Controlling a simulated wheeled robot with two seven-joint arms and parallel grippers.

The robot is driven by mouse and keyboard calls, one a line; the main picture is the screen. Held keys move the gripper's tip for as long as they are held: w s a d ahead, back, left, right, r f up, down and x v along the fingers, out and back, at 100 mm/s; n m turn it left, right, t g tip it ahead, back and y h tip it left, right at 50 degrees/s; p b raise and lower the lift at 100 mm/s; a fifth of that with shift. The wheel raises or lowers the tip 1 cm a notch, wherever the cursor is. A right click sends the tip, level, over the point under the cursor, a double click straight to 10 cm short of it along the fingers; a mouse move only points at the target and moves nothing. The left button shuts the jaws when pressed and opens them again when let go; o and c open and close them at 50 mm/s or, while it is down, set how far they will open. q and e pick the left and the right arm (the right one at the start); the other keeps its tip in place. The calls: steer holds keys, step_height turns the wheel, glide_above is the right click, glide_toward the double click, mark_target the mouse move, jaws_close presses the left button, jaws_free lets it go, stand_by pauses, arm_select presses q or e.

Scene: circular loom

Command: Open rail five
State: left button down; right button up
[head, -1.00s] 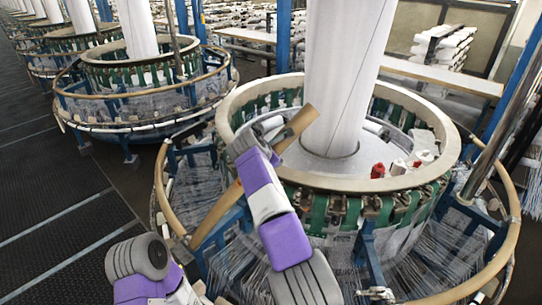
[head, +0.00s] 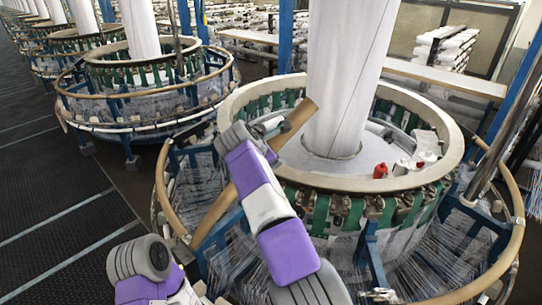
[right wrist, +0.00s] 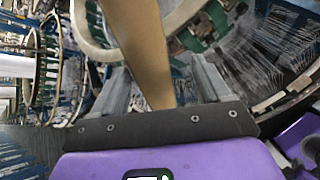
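A tan rail piece (head: 222,208) of the loom's outer ring rises at a slant from the ring's front left. Its raised end is in front of the white fabric column. My right gripper (head: 264,132) is at the upper part of this rail. In the right wrist view the rail (right wrist: 143,50) runs between the two grey fingers (right wrist: 160,88), with gaps visible beside it, so the gripper looks open around it. Whether a finger touches the rail is hidden. My left arm shows at the bottom left; its gripper is out of view.
The loom's inner ring (head: 450,150) with green straps surrounds the white column (head: 345,70). Red and white spools (head: 380,171) stand inside it. The outer tan rail (head: 515,230) curves at right. Other looms stand at upper left; dark floor (head: 50,200) is clear at left.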

steer(key=shift+v, duration=0.75)
steer(key=shift+s, duration=0.1)
steer(key=p+v, duration=0.1)
steer(key=v, duration=0.7)
steer(key=shift+a+r, duration=0.15)
steer(key=shift+r, duration=0.15)
steer(key=shift+s+p, duration=0.1)
steer(key=shift+p, duration=0.2)
